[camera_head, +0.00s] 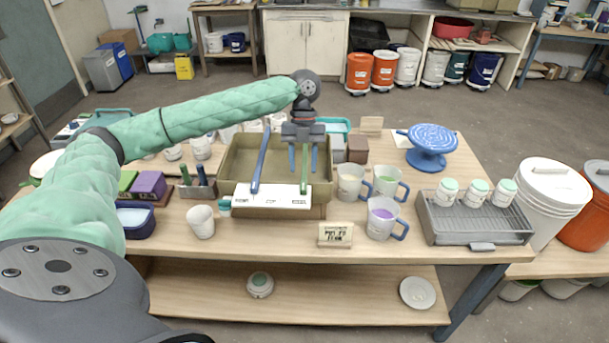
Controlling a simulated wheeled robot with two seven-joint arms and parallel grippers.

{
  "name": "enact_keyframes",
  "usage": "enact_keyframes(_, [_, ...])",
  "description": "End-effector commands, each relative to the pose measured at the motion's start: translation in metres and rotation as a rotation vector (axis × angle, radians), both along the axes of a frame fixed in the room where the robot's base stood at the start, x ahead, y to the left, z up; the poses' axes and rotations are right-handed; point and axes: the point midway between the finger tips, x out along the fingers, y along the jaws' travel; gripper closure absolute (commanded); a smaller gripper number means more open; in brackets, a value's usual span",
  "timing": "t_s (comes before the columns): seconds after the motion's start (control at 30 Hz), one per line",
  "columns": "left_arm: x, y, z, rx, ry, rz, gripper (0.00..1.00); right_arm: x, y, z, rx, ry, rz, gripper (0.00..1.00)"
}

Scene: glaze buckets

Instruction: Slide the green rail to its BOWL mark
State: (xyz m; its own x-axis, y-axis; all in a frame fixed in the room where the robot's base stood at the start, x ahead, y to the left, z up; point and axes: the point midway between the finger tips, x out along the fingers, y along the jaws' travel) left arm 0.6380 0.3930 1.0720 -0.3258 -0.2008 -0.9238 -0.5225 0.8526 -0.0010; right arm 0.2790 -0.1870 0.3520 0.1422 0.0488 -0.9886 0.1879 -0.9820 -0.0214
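The green rail (305,172) lies front to back across the olive basin (235,165), toward its right side. Its near end meets a white strip (271,198) on the basin's front edge. The strip's small marks are too small to read, so I cannot tell which one is BOWL. A blue rail (261,160) lies across the basin to the left, slightly tilted. My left gripper (302,168) points down over the basin. Its two blue fingers are apart, one on each side of the green rail, with gaps showing. My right gripper is out of view.
Several mugs (384,218) stand right of the basin, with a small sign (335,234) in front. A white cup (201,222) stands at front left. A blue turntable (432,140) and a wire rack tray (475,222) with white jars are at the right.

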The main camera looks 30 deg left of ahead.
Motion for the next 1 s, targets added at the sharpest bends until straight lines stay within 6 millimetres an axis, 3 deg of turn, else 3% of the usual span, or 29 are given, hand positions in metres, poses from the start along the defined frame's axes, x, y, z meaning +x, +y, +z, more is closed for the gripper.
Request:
enact_keyframes(0.33, [-0.014, -0.009, -0.038, 0.001, 0.000, 0.000, 0.60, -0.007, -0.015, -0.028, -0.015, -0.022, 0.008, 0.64])
enact_keyframes(0.73, [-0.016, -0.010, -0.046, 0.001, -0.001, 0.000, 0.60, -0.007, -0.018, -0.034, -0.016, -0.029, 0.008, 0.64])
enact_keyframes(0.77, [-0.016, -0.010, -0.046, 0.001, -0.001, 0.000, 0.62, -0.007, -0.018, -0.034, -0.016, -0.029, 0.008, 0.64])
enact_keyframes(0.93, [-0.016, -0.010, -0.046, 0.001, -0.001, 0.000, 0.95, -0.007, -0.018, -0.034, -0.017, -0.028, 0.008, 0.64])
enact_keyframes(1.0, [-0.016, -0.010, -0.045, 0.001, -0.001, 0.000, 1.00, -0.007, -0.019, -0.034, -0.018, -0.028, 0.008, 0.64])
